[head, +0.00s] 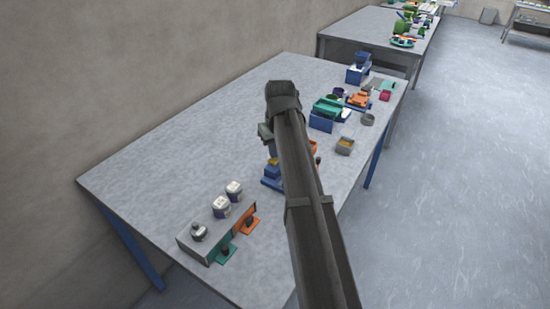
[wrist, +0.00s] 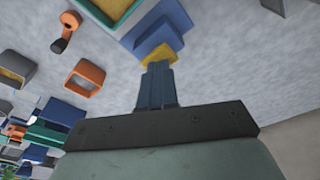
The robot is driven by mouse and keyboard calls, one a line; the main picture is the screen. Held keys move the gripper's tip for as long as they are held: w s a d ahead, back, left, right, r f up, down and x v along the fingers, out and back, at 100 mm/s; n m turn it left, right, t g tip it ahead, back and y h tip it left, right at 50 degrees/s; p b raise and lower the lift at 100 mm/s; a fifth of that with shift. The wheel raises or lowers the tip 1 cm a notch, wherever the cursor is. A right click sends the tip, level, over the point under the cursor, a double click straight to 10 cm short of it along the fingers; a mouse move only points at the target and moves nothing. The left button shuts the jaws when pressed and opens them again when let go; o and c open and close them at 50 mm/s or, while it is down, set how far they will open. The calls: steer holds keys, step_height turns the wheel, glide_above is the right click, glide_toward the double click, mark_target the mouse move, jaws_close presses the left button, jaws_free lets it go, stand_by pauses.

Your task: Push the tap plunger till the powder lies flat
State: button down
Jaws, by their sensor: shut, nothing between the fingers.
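My gripper (wrist: 157,68) is shut and empty, pointing down in the wrist view. Its fingertips are at or just over a yellow block (wrist: 161,56), which looks like the tap plunger, on a blue stepped base (wrist: 152,33). I cannot tell whether they touch. In the head view the yellow block (head: 273,161) and blue base (head: 270,182) show partly behind my arm. A green-rimmed container (wrist: 132,14) with tan contents, perhaps the powder, is cut off at the top of the wrist view. The shape of the powder surface cannot be made out.
In the wrist view, an orange-rimmed box (wrist: 86,78), an orange piece with a dark knob (wrist: 69,20) and a grey box (wrist: 17,67) stand to the left. A grey block with white jars (head: 215,235) is at the table's near end. The table's left side (head: 180,150) is clear.

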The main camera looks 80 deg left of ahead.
steer(key=shift+f, duration=0.95)
steer(key=shift+r, duration=1.4)
steer(key=shift+f, duration=1.4)
steer(key=shift+r, duration=1.4)
step_height(320, 180, up, 6)
